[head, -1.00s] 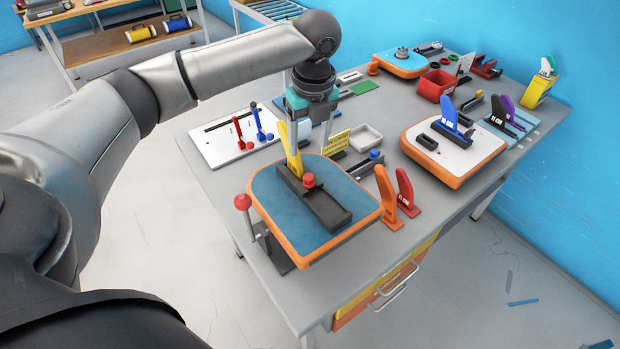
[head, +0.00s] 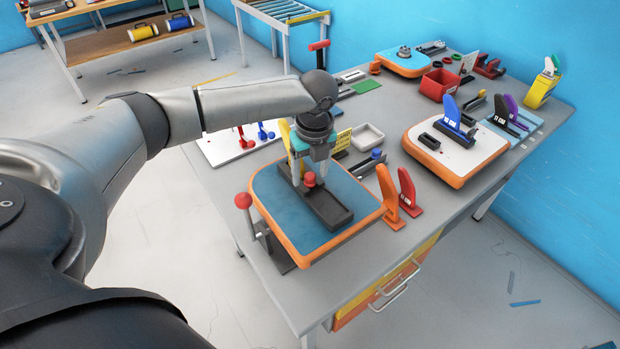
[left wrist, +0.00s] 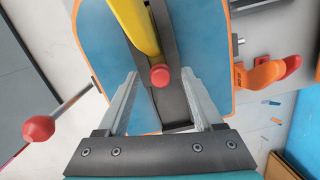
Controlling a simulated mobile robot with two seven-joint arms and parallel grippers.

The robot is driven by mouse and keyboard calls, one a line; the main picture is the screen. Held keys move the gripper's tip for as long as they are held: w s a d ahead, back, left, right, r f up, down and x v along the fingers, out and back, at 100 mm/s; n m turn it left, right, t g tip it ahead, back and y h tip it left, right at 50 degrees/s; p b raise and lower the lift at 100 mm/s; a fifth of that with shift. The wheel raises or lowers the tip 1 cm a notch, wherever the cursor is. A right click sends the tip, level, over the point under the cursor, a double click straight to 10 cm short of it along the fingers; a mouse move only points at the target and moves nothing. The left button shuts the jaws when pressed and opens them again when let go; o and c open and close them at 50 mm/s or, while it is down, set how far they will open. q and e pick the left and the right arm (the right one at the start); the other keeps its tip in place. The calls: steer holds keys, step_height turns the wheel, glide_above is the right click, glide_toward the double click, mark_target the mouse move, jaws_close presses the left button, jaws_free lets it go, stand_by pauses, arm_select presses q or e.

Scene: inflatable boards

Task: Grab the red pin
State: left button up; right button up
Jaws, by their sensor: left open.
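The red pin (head: 309,180) stands in a dark grey holder (head: 331,211) on the blue board with an orange edge (head: 270,205). Its round red head also shows in the left wrist view (left wrist: 160,78). My left gripper (head: 308,172) is over the holder, pointing down, open and empty. In the left wrist view its two fingers stand on either side of the pin head, with a gap on both sides. Whether the fingertips are level with the head is hard to tell. A yellow lever (left wrist: 134,22) rises from the holder just beyond the pin. My right gripper is out of view.
A red ball-topped lever (head: 243,201) stands at the board's left edge. Orange (head: 388,188) and red (head: 407,188) levers stand to its right. A white tray (head: 368,136) lies behind. A white board with a blue lever (head: 455,150) is farther right.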

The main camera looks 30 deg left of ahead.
arm_select(q)
jaws_close()
stand_by(0.3)
steer(key=shift+r, duration=0.15)
